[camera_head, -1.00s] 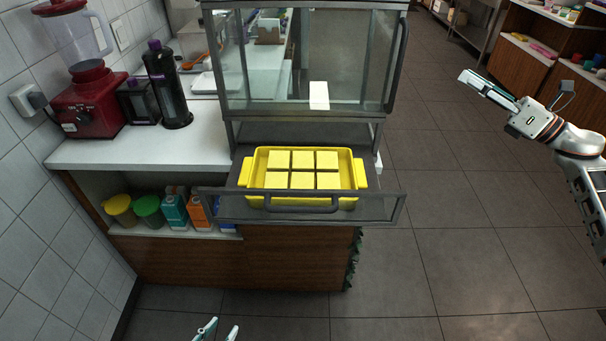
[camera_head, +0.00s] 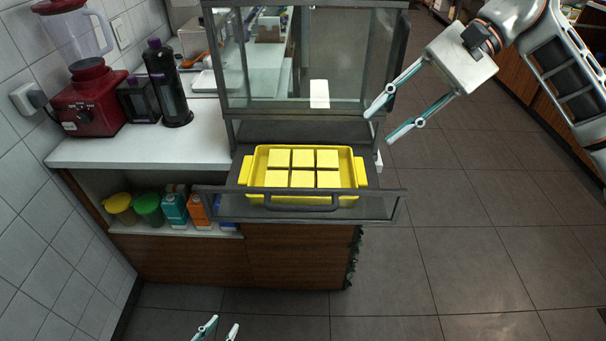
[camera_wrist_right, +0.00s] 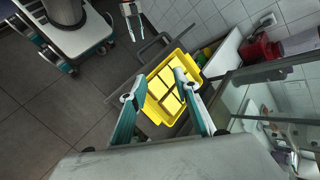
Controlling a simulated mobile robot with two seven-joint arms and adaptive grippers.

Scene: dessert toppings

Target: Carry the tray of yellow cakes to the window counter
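The yellow tray (camera_head: 354,176) sits in the lower opening of the glass display case, behind a dark frame with a handle. Several square yellow cakes (camera_head: 303,169) lie in it in two rows. In the right wrist view the tray (camera_wrist_right: 157,117) shows beyond my fingers. My right gripper (camera_head: 378,124) is open and empty, to the right of and above the tray's right handle, apart from it. It also shows in the right wrist view (camera_wrist_right: 164,92). My left gripper (camera_head: 218,330) is at the bottom edge, its two fingertips apart and empty, well in front of the counter.
The glass display case (camera_head: 390,60) has a dark flap frame (camera_head: 385,209) projecting in front of the tray. A red blender (camera_head: 90,100) and dark bottle (camera_head: 166,85) stand on the white counter (camera_head: 150,140). Floor to the right is clear.

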